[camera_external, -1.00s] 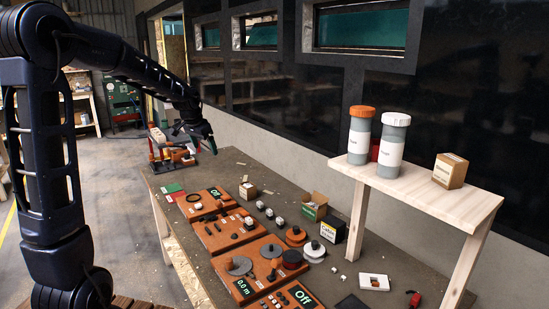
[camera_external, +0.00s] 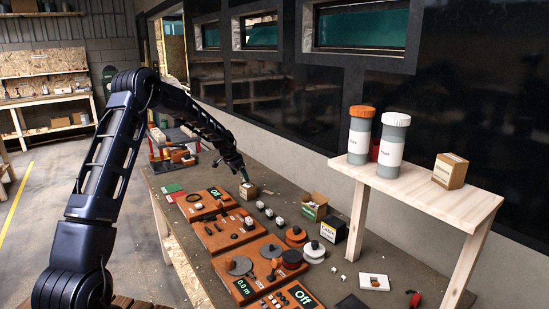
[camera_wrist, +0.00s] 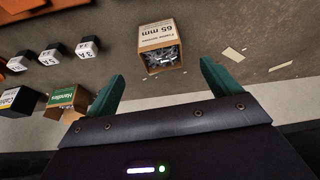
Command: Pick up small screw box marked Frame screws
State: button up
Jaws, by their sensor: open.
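The small cardboard screw box (camera_external: 249,192) stands on the bench at its far part. In the wrist view the box (camera_wrist: 158,36) is open at one end and shows grey screws inside. Its label reads upside down as what looks like "Frame screws 65 mm". My gripper (camera_external: 243,174) is just above the box in the external view. In the wrist view my gripper (camera_wrist: 160,78) is open, with green fingers spread wide. The box lies ahead of the fingertips, between their lines and apart from them. Nothing is held.
A green-labelled "Handles" box (camera_wrist: 66,100) and several small white-and-black blocks (camera_wrist: 86,48) lie left of the screw box. Orange panels (camera_external: 227,232) cover the bench front. A raised wooden shelf (camera_external: 425,196) with two bottles and another box stands right.

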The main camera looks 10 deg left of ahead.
aim_at(249, 190)
jog(key=shift+w+x, duration=0.2)
jog(key=shift+x, duration=2.95)
jog(key=shift+w+x, duration=0.2)
jog(key=shift+x, duration=2.9)
jog(key=shift+d+r, duration=0.15)
jog(key=shift+r, duration=0.05)
jog(key=c, duration=1.2)
jog(key=shift+r, duration=0.1)
